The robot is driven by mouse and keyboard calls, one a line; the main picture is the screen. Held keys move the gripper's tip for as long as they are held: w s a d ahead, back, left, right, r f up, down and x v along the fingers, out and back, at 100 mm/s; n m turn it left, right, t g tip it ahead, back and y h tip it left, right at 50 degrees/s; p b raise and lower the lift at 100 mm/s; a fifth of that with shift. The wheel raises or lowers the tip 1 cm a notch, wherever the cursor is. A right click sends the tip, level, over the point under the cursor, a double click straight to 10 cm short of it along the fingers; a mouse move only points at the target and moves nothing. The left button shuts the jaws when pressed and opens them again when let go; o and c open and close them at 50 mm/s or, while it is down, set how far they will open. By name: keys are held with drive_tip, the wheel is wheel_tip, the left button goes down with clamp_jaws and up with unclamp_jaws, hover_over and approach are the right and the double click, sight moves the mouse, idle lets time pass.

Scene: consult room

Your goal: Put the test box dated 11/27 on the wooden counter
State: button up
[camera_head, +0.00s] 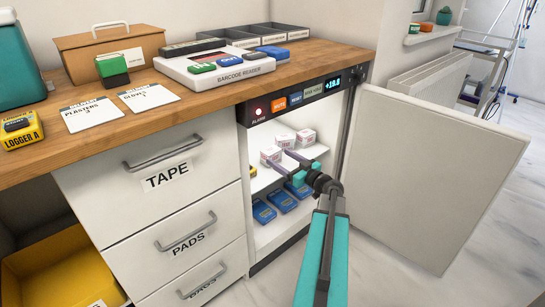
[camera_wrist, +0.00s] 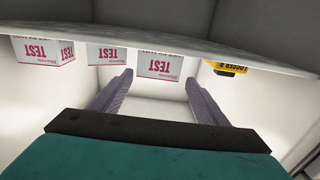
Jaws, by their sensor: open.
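Three small white-and-pink test boxes stand on the upper shelf of the open fridge: a right one (camera_head: 305,136), a middle one (camera_head: 285,141) and a front-left one (camera_head: 271,155). The wrist view shows them upside down, marked TEST, at left (camera_wrist: 42,51), centre-left (camera_wrist: 106,54) and centre (camera_wrist: 160,65). Their dates are too small to read. My gripper (camera_head: 282,160) reaches into the fridge, open and empty. In the wrist view its fingers (camera_wrist: 159,80) are spread either side of the centre box's line; I cannot tell whether they reach it. The wooden counter (camera_head: 190,103) is above left.
The fridge door (camera_head: 440,165) stands open at right. Blue boxes (camera_head: 283,201) lie on the lower shelf. A yellow logger (camera_wrist: 226,68) sits beside the test boxes. A barcode reader (camera_head: 222,67), cards and another logger (camera_head: 20,129) occupy the counter; its front has bare wood.

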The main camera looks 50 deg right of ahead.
sight(266, 148)
drive_tip(key=shift+w+d+b, duration=0.15)
drive_tip(key=shift+w+b, duration=0.25)
drive_tip(key=shift+w, duration=2.35)
drive_tip(key=shift+w+d+b, duration=0.15)
drive_tip(key=shift+w+b, duration=0.15)
drive_tip(key=shift+w, duration=0.25)
drive_tip(key=w+b, duration=0.1)
drive_tip(key=w, duration=0.3)
drive_tip(key=shift+d, duration=0.2)
drive_tip(key=shift+c, duration=0.3)
drive_tip(key=c, duration=0.8)
